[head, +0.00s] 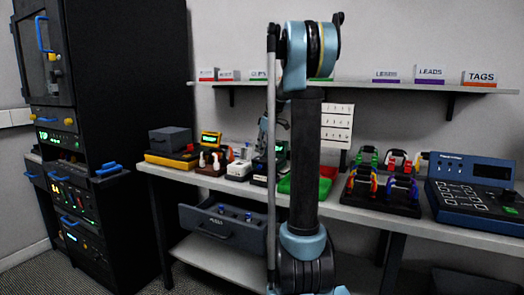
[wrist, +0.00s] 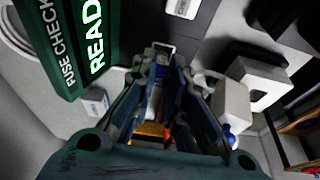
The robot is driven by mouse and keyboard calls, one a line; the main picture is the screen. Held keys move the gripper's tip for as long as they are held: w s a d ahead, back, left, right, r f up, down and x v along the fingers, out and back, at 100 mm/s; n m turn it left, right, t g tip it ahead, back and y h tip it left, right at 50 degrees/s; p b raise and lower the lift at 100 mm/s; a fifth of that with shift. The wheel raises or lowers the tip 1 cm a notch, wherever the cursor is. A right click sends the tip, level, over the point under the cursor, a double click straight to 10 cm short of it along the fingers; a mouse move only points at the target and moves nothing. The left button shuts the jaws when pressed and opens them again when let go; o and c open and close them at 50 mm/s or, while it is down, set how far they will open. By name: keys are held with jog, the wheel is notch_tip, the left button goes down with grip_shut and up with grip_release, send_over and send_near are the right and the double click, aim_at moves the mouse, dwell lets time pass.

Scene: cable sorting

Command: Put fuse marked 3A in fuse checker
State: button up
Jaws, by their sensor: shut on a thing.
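The fuse checker (wrist: 75,40) is a dark green box at the upper left of the wrist view, with "FUSE CHECK" and a lit "READ..." cut off by the frame edge. My gripper (wrist: 160,75) is beside it, its fingers shut on a small pale fuse with a blue part (wrist: 158,88). The fingers hide most of the fuse, and I cannot read its marking. In the head view the fuse checker (head: 281,151) is partly hidden behind my arm. My gripper is mostly hidden there too.
A white block (wrist: 231,103) stands right of my gripper in the wrist view. In the head view, a cable rack (head: 385,207) and a blue console (head: 470,205) fill the right of the bench. A green tray (head: 290,185) lies behind my arm.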

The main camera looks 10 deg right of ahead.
jog(key=shift+f, duration=0.9)
dwell(1.8)
jog(key=o, duration=1.4)
jog(key=shift+r, duration=0.15)
jog(key=shift+w+r, duration=0.1)
jog(key=shift+r, duration=3.8)
